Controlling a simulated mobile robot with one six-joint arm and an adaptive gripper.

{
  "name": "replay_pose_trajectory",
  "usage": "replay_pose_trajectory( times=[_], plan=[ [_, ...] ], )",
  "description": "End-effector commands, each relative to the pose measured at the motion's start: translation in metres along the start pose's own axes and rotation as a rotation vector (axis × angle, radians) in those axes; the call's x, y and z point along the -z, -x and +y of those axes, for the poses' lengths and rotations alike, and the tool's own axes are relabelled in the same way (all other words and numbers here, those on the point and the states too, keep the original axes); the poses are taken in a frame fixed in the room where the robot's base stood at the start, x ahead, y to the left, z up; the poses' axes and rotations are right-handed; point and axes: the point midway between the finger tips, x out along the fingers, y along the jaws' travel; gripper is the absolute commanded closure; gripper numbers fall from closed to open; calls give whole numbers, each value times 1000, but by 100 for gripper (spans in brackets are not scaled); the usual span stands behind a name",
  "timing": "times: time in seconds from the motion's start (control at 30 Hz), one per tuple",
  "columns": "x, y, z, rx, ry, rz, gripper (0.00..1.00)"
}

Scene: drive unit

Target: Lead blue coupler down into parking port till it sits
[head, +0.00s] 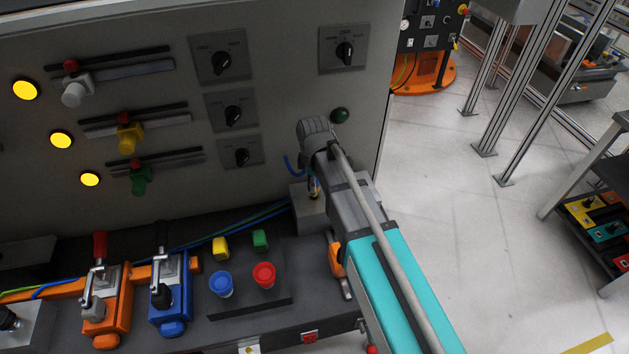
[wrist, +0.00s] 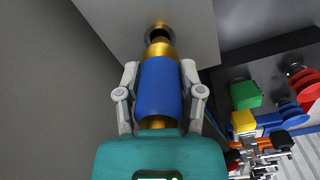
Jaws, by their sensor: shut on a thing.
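The blue coupler (wrist: 160,90) has a blue sleeve with gold ends and lies between the two fingers of my gripper (wrist: 159,72) in the wrist view. The fingers are shut on its sides. Its narrow gold tip points at the parking port (wrist: 158,31), a dark round hole in a light grey block (wrist: 120,22). The tip overlaps the near edge of the hole; I cannot tell whether it has entered. In the head view my arm hides most of the gripper and coupler, above the grey block (head: 305,212).
Yellow and green blocks (head: 220,247) and blue and red round buttons (head: 263,275) sit left of the arm. Orange and blue toggle clamps (head: 170,300) stand further left. The upright panel (head: 285,100) with knobs rises close behind the arm. Open floor lies right.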

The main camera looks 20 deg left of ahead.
Motion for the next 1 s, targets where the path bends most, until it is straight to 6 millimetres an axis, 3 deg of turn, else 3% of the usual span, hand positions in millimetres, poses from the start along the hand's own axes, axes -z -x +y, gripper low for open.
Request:
replay_pose_trajectory(
  times=[1.0],
  plan=[
    [0, -26, 1, 1, 0, 0, 100]
  ],
)
